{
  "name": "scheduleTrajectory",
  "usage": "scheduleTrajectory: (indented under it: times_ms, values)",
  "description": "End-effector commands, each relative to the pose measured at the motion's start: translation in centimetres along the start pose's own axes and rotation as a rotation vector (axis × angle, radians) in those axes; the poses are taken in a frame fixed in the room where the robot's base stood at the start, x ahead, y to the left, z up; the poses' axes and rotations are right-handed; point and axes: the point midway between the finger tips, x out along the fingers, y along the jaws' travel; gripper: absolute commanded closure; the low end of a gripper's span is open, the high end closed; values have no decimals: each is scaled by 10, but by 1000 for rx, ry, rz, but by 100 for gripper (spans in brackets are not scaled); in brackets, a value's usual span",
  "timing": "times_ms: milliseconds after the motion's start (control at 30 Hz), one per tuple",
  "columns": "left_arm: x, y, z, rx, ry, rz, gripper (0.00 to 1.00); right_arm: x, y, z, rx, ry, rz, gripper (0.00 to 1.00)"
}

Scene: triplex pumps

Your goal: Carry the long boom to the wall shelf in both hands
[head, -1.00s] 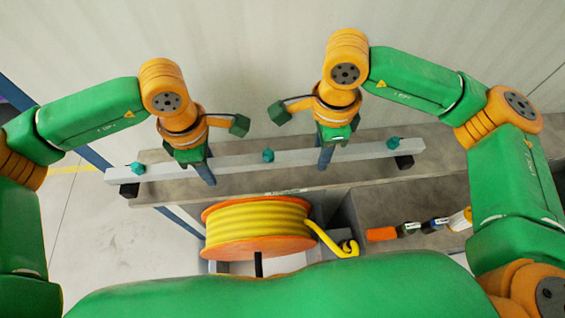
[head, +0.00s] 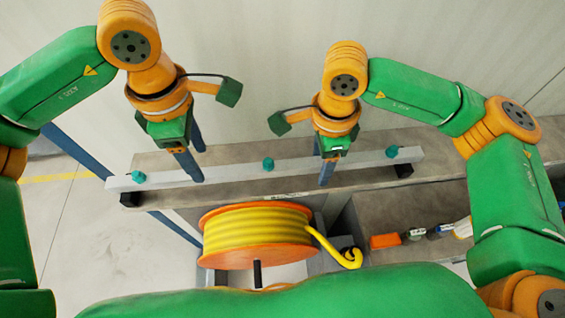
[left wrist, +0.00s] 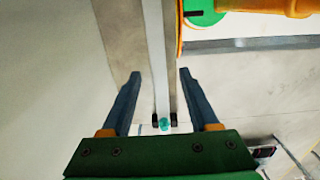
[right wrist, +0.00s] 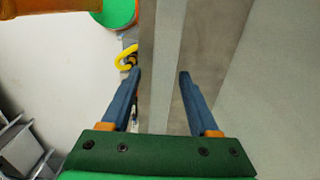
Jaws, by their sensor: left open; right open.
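The long boom (head: 225,172) is a grey bar with teal knobs. It lies lengthwise over the bench on black blocks near its two ends. My left gripper (head: 197,166) is open, with its blue fingers at the boom's left part; in the left wrist view the boom (left wrist: 157,60) runs between the fingers. My right gripper (head: 322,168) is open at the boom's right part, one finger in front of it; the right wrist view shows the boom (right wrist: 168,60) between its fingers. Neither gripper is closed on it. I cannot make out a separate wall shelf.
A grey-brown bench top (head: 240,190) lies under the boom, along a pale wall (head: 240,50). An orange reel of yellow hose (head: 258,235) stands in front. An orange-handled item (head: 385,241) lies at right. Clear floor (head: 100,240) shows at left.

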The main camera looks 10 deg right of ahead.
Motion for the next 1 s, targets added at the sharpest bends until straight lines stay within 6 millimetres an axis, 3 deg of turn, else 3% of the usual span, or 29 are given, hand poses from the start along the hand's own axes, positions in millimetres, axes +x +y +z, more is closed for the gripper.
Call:
scheduleTrajectory:
  times_ms: [100,233,333,600,700,1000]
  values:
    - [-23,0,1,0,-1,2,39,0,0,0,0,0,0,39]
    - [-35,0,0,1,0,0,39,-3,0,0,0,0,-1,39]
    - [-36,-1,0,2,1,-1,39,-19,-1,0,1,-1,-5,39]
    - [-36,0,0,1,0,-1,39,-94,0,0,0,-2,-5,39]
    - [-36,0,0,1,0,-1,39,-111,0,0,1,0,-5,39]
    - [-36,0,0,0,0,-1,39,-121,1,0,0,0,0,39]
